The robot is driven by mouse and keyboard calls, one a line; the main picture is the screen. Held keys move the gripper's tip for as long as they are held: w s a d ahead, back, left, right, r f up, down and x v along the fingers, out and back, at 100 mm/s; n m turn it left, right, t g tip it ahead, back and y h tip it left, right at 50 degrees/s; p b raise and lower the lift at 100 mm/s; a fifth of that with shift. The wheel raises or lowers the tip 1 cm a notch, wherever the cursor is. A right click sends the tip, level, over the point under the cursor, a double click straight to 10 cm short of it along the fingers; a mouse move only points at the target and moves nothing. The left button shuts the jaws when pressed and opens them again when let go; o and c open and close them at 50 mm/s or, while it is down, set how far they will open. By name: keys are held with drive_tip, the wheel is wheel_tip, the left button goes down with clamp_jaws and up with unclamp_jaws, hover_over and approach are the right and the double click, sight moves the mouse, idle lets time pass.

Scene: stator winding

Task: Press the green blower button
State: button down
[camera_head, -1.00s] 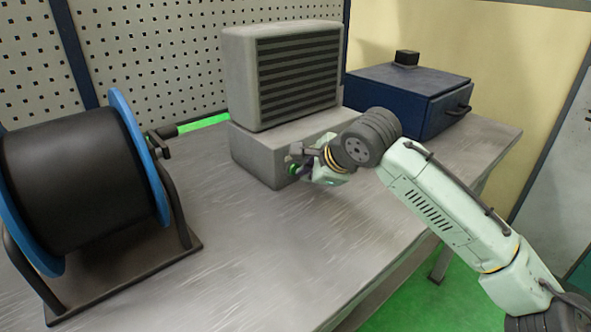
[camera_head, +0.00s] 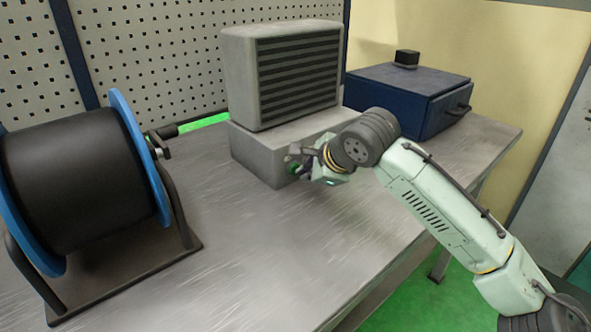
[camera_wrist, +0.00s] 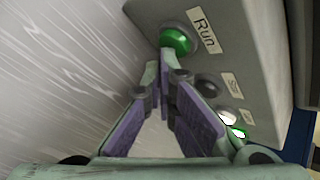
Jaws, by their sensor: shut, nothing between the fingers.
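The green button (camera_head: 293,165) is on the front of the grey base of the blower (camera_head: 262,150). My gripper (camera_head: 305,160) is at the front of this base, partly overlapping the button area in the head view. In the wrist view my gripper (camera_wrist: 164,66) is shut and empty, with its purple-padded fingers pointing at the button. The tips are right beside the button's lower edge in the picture. I cannot tell whether they touch it.
A dark button (camera_wrist: 209,85) and a small lit green spot (camera_wrist: 239,132) lie farther along the panel. A black spool with blue rims (camera_head: 85,175) stands at left, and a dark blue box (camera_head: 400,100) stands behind my arm. The metal table (camera_head: 240,250) is clear in front.

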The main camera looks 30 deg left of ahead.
drive_tip(key=shift+s+d, duration=0.2)
drive_tip(key=shift+d, duration=0.3)
drive_tip(key=shift+s+d, duration=0.3)
drive_tip(key=shift+d, duration=0.45)
drive_tip(key=shift+s+d, duration=0.35)
drive_tip(key=shift+d, duration=0.45)
drive_tip(key=shift+s+d, duration=0.3)
drive_tip(key=shift+d, duration=0.45)
